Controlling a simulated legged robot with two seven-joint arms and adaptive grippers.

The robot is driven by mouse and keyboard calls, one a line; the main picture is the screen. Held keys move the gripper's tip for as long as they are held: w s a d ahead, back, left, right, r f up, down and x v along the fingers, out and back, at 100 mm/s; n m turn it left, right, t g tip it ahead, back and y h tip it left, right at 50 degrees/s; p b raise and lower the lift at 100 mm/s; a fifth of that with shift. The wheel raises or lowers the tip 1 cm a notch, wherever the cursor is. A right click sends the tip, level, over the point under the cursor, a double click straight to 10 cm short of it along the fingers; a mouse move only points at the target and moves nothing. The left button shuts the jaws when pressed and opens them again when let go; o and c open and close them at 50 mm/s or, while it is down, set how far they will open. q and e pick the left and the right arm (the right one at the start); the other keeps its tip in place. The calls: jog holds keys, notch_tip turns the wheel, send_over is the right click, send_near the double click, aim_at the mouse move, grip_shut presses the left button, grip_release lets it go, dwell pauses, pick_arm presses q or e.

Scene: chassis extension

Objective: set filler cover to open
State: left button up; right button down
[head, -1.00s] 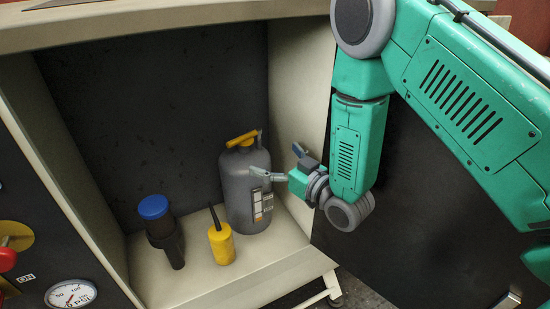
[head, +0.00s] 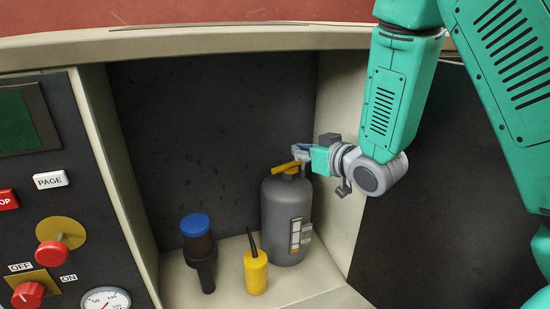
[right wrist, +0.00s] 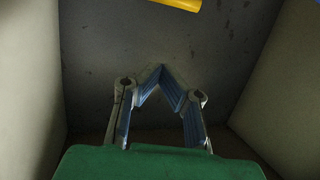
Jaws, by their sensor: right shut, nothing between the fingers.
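No part is clearly recognisable as the filler cover. A grey canister (head: 283,222) with a yellow handle (head: 287,167) on top stands upright in the open recess. My right gripper (head: 298,152) is at the canister's top, just above and right of the handle; I cannot tell whether it touches. In the right wrist view its fingertips (right wrist: 161,69) meet with nothing between them. A yellow bar, likely the handle (right wrist: 178,4), shows at that view's top edge. My left gripper is not in view.
The recess's right wall (head: 340,100) is close to my gripper. A control panel with a red knob (head: 50,253) and a gauge (head: 105,299) is at left.

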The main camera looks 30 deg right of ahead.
aim_at(286, 167)
jog(key=x, duration=0.3)
jog(key=d+x, duration=0.1)
jog(key=x, duration=0.5)
jog(key=shift+s+d+f+p, duration=0.1)
jog(key=shift+d+f+p, duration=0.1)
jog(key=shift+p, duration=0.1)
jog(key=shift+s+a+f, duration=0.25)
jog(key=shift+f, duration=0.25)
jog(key=shift+s+a+f, duration=0.25)
jog(key=shift+s+f, duration=0.05)
jog(key=shift+f, duration=0.2)
jog(key=shift+s+a+f, duration=0.15)
jog(key=shift+s+f, duration=0.05)
jog(key=shift+s, duration=0.05)
jog(key=shift+s+f, duration=0.25)
jog(key=shift+f, duration=0.05)
jog(key=shift+d+f, duration=0.2)
jog(key=shift+d, duration=0.45)
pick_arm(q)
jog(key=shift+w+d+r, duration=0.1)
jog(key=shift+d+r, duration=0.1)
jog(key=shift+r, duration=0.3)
pick_arm(e)
jog(key=shift+s+a+r, duration=0.15)
jog(key=shift+s+a, duration=0.15)
jog(key=shift+a, duration=0.2)
